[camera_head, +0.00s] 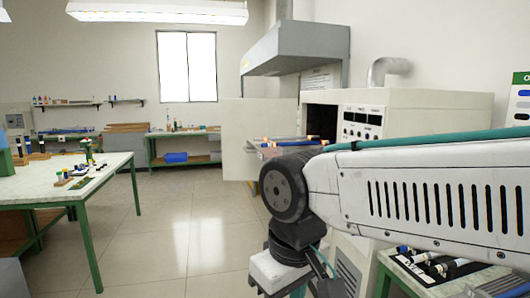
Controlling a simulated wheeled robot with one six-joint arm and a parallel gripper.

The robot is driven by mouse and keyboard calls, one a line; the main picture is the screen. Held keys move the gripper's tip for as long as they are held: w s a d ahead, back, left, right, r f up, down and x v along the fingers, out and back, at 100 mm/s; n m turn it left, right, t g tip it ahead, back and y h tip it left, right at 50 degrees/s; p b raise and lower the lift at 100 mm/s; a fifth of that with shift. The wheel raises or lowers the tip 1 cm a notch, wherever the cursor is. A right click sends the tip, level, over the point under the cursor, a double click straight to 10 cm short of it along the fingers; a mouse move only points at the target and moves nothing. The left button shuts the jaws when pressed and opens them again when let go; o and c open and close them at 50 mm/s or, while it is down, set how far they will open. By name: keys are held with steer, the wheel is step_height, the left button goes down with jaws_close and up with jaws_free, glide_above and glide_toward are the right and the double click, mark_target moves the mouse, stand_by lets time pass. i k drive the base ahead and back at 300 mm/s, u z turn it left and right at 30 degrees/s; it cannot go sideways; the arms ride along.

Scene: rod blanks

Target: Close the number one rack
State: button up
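A furnace (420,112) stands at centre right with its door (240,135) swung open to the left. A rack (268,152) sticks out of the dark opening (320,120). Rods with blue parts (300,142) and small orange-tipped ends lie on it. No number can be read on the rack, so I cannot tell if it is number one. My white arm crosses the right side in front of the furnace and bends down at a dark joint, hiding part of the rack's lower side. My gripper's fingers are not visible; the arm runs out at the bottom edge.
A green-legged table (60,187) with small parts stands at left. A back bench (165,136) holds a blue bin (175,157) on its lower shelf. A side table with dark rods (440,266) is at lower right. The tiled floor (195,215) between is clear.

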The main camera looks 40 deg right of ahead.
mark_target(263, 154)
steer(key=z, duration=0.8)
steer(key=i, duration=2)
steer(key=u, duration=0.5)
